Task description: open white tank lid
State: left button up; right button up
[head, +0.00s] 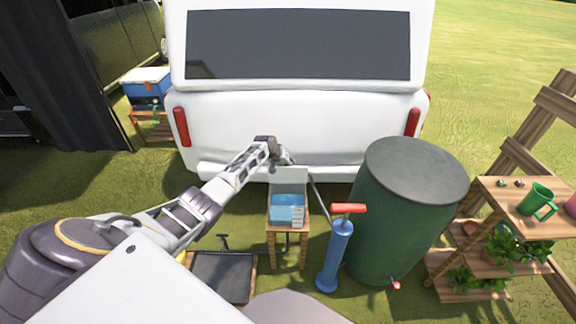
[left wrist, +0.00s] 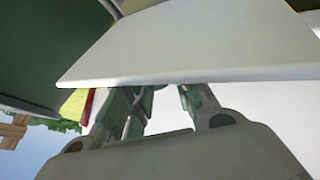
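A small white tank (head: 289,176) stands on a wooden stool in the middle of the head view. Its white lid panel stands raised at the back, and pale blue contents (head: 287,209) show in front of it. My left gripper (head: 273,150) is just above and behind the raised lid, close to the white vehicle. In the left wrist view a broad white panel (left wrist: 190,45), which looks like the lid, crosses in front of my left gripper (left wrist: 165,95). The finger bases are apart, but the panel hides the fingertips. My right gripper is not in view.
The white vehicle's rear (head: 300,130) stands close behind the stool (head: 289,240). A blue pump (head: 335,255) and a large green barrel (head: 400,225) stand to the right. A dark tray (head: 222,277) lies left of the stool. A plant shelf (head: 505,190) is at far right.

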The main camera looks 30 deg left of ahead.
pick_arm(q)
jog(key=o, duration=0.4)
jog(key=shift+a+f, duration=0.1)
jog(key=shift+f, duration=0.15)
jog(key=shift+c, duration=0.2)
jog(key=shift+r, duration=0.1)
jog(key=v, duration=1.2)
dwell(0.4)
dwell(0.4)
